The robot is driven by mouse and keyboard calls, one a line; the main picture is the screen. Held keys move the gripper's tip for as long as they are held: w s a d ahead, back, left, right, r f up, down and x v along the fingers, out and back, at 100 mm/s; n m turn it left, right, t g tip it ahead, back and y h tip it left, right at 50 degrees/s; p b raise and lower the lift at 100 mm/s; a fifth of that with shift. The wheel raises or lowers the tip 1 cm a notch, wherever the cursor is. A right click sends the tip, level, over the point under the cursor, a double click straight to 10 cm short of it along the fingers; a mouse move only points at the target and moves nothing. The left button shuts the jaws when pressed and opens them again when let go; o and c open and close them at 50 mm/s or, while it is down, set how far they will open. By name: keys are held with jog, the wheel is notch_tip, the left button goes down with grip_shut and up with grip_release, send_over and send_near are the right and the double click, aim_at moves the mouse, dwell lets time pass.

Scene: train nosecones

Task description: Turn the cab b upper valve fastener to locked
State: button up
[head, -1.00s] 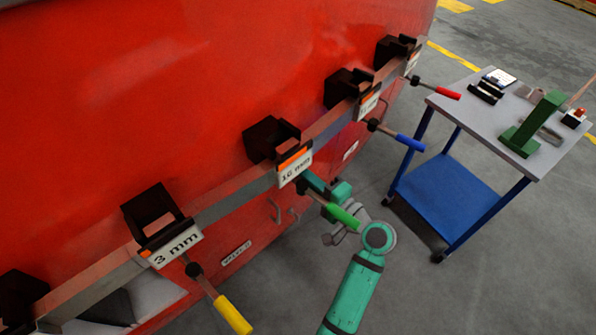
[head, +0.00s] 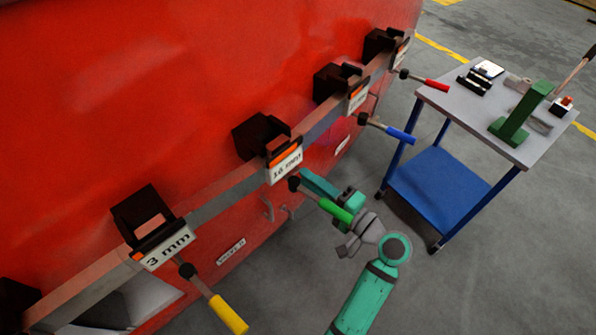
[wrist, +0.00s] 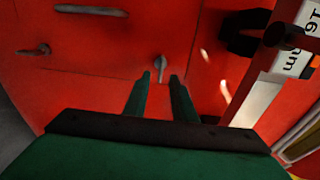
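In the wrist view, a small grey lever fastener (wrist: 160,66) on the red panel shows between and beyond my fingertips, its arm pointing down the picture. It is the nearer of two such fasteners to the rail, so I take it as the upper one. A second fastener (wrist: 35,50) is at the left, its arm nearly sideways. My gripper (wrist: 160,80) is open and empty, with its fingers either side of the upper fastener's line. Contact cannot be told. In the head view, my gripper (head: 318,184) is below the 16 mm label, partly behind the green handle. The upper fastener is not clear there.
A rail with black brackets runs along the red body. The green handle (head: 335,211) hangs close by my gripper; yellow (head: 228,314) and blue (head: 400,134) handles are on either side. A grey grab handle (wrist: 90,10) is on the panel. A blue-framed cart (head: 460,115) stands right.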

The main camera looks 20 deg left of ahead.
jog(key=v, duration=0.5)
jog(key=shift+s, duration=0.1)
dwell(0.3)
notch_tip(320, 180, down, 12)
jog(key=s+m+t+h, duration=0.2)
jog(key=m+t+h, duration=0.15)
jog(key=h, duration=0.25)
jog(key=s+d+f+h, duration=0.5)
jog(key=s+f+h, duration=0.1)
jog(key=s+f, duration=0.4)
jog(key=s+d+r+n+t+h, duration=0.2)
jog(key=s+n+h, duration=0.15)
jog(key=s, duration=0.65)
jog(key=s+r+n+t, duration=0.1)
jog(key=s+r+n, duration=0.4)
jog(key=s+r, duration=0.4)
jog(key=shift+a+n+t, duration=0.3)
jog(key=shift+a+t, duration=0.05)
jog(key=shift+a, duration=0.1)
